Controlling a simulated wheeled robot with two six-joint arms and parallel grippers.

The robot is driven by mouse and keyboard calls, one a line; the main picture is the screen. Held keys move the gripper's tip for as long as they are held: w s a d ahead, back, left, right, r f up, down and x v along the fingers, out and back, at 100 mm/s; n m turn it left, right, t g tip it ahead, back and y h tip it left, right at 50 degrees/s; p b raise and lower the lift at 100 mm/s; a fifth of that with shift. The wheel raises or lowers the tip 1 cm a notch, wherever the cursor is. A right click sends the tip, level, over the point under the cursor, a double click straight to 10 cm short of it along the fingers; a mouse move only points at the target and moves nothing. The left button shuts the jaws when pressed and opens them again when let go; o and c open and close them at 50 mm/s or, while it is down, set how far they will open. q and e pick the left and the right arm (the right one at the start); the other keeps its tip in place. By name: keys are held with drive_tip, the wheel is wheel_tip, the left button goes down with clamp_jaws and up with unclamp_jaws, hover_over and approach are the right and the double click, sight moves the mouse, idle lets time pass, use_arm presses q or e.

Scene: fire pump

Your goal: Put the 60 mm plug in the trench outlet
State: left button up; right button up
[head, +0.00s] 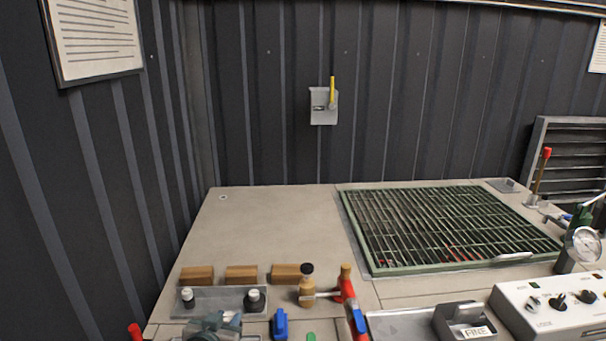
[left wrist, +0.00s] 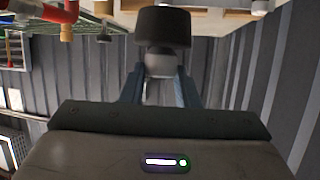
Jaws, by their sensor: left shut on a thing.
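My left gripper (head: 217,326) is low in the head view, at the front edge of the grey tray with plugs (head: 213,300). In the left wrist view my left gripper (left wrist: 160,75) is shut on a plug (left wrist: 163,27). That plug has a wide black body and a pale grey grip, which lies between the fingers. I cannot read any plug's size. I cannot clearly make out the trench outlet. My right gripper is not in view.
Wooden blocks (head: 241,275) line the tray's back. A green grating (head: 450,230) covers the deck's right part. The deck (head: 270,230) left of it is clear, with a small round fitting (head: 222,197).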

use_arm(q)
drive_tip(key=s+a+r+n+y+b, duration=0.1)
drive_tip(key=s+a+r, duration=0.2)
drive_tip(key=s, duration=0.3)
drive_tip(key=shift+n+y, duration=0.4)
drive_tip(key=shift+w, duration=0.1)
